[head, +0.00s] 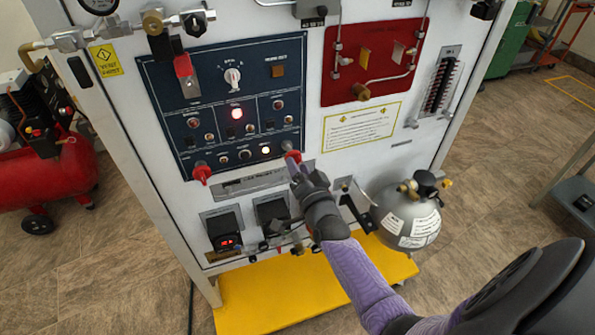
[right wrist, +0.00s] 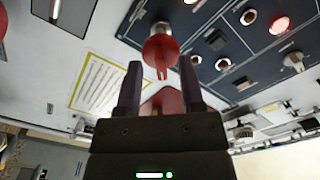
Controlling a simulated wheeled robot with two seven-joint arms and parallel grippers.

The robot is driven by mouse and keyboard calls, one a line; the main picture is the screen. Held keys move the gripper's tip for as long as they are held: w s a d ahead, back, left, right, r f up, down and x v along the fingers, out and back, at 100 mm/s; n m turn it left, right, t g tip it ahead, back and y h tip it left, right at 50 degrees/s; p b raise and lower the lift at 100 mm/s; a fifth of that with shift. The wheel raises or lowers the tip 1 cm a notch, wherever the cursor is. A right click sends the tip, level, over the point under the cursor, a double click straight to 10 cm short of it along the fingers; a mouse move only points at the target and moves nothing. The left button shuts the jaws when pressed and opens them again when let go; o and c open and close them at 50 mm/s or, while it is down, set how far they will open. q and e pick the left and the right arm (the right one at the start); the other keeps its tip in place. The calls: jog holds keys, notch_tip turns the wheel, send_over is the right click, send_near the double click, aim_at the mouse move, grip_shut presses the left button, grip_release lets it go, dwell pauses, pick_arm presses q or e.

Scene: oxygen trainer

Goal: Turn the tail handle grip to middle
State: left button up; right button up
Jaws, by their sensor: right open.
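A red handle grip (head: 292,155) sits at the lower right corner of the blue control panel (head: 222,85). My right gripper (head: 294,167) is right at it, and its fingers partly hide it in the head view. In the right wrist view the red grip (right wrist: 160,47) shows on a metal stem between my two open fingers, with its narrow forked end toward the gripper's palm. I see a gap on both sides, and I cannot tell whether a finger touches it. No label naming the grip is readable. My left gripper is not in view.
A similar red grip (head: 202,173) sits at the panel's lower left corner, and a larger red lever (head: 183,66) higher up. A grey tank (head: 408,217) stands right of my right forearm. A yellow base plate (head: 262,300) lies below the cabinet.

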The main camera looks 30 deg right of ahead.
grip_shut()
dwell(0.3)
jog(key=shift+r+n, duration=0.1)
jog(key=shift+n, duration=0.2)
jog(key=shift+n+p, duration=1.25)
jog(key=shift+n, duration=2.95)
grip_release()
